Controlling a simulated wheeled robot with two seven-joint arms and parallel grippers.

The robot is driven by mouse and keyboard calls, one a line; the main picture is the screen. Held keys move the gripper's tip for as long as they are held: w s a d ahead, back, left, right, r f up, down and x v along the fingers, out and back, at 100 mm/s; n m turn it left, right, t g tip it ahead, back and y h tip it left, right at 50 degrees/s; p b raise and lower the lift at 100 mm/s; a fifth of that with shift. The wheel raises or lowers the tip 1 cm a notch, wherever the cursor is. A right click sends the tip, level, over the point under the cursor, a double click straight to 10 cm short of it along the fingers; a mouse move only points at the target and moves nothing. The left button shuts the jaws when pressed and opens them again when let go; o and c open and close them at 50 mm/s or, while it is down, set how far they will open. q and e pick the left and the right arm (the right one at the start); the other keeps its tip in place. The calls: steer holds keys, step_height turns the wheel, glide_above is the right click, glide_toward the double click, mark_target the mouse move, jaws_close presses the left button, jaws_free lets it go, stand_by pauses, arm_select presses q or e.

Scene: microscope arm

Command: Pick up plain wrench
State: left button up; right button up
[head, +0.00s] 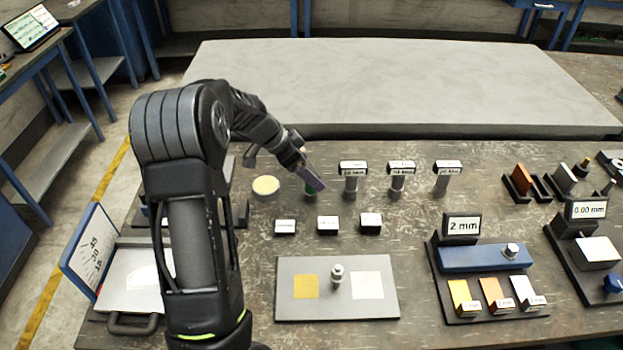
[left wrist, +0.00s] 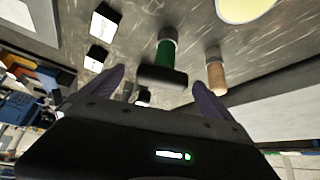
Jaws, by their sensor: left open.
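Several upright tools with cylindrical handles and dark cross heads stand in a row on the bench. A green-handled one (left wrist: 165,58) shows in the left wrist view between my open left fingers (left wrist: 157,80), with its dark head near them; I cannot tell whether they touch. In the head view its green handle (head: 310,188) is partly hidden by my left gripper (head: 312,178). Three labelled grey-handled tools (head: 351,180) stand to the right. Their labels are too small to tell which is the plain wrench. My right gripper is not in view.
A round cream-topped piece (head: 266,186) lies left of the green tool. Small label blocks (head: 328,224) and a grey plate (head: 380,305) with a small knob lie in front. A blue gauge block (head: 480,259) stands right. A large grey slab (head: 400,80) lies behind.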

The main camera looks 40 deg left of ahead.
arm_select(q)
steer(key=shift+w+f, duration=0.1)
steer(key=shift+f, duration=0.05)
steer(key=shift+d+f, duration=0.1)
steer(key=shift+f, duration=0.05)
steer(key=p+x, duration=0.2)
steer(key=x, duration=0.2)
steer(key=shift+w+f, duration=0.15)
steer(key=shift+w, duration=0.05)
steer(key=shift+w+f, duration=0.1)
steer(key=shift+f, duration=0.15)
